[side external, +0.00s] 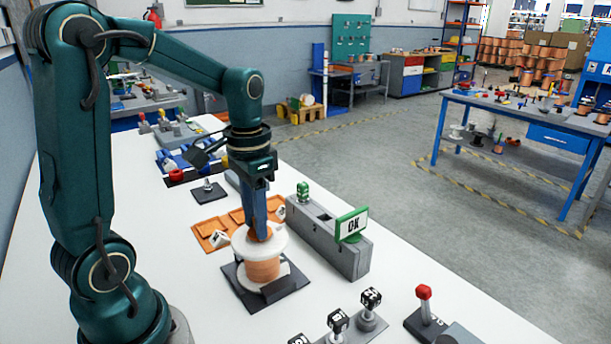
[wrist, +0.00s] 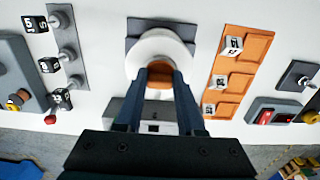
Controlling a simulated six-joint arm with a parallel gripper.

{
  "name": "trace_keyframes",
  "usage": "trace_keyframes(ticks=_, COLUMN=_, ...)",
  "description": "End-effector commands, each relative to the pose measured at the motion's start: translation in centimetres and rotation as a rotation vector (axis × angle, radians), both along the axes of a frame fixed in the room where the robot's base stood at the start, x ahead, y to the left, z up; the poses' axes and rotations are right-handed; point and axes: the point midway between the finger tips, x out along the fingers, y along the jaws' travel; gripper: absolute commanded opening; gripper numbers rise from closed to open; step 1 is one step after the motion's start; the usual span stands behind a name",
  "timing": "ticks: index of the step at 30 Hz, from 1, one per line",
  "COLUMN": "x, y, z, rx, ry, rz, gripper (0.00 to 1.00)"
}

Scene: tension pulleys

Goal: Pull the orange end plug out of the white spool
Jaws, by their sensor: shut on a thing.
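The white spool (side external: 280,244) stands upright on a dark square base (side external: 287,286), with copper-coloured winding between its flanges. In the wrist view the spool (wrist: 160,42) shows its round white top flange. My gripper (side external: 258,234) points straight down at the spool's top centre, its blue fingers at the flange. In the wrist view the fingers of my gripper (wrist: 160,70) are shut on the orange end plug (wrist: 160,82), which shows between them. How deep the plug sits in the spool is hidden by the fingers and flange.
Several black-topped posts (side external: 371,300) and a red-knobbed lever (side external: 425,300) stand in front.

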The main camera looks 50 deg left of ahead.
Motion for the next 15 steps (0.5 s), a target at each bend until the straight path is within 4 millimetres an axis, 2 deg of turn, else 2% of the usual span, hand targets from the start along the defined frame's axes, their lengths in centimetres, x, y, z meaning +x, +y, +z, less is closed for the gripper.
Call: trace_keyframes(ticks=15, x=-0.02, y=0.0, z=1.02, rx=0.0, ry=0.0, rz=0.0, gripper=0.0)
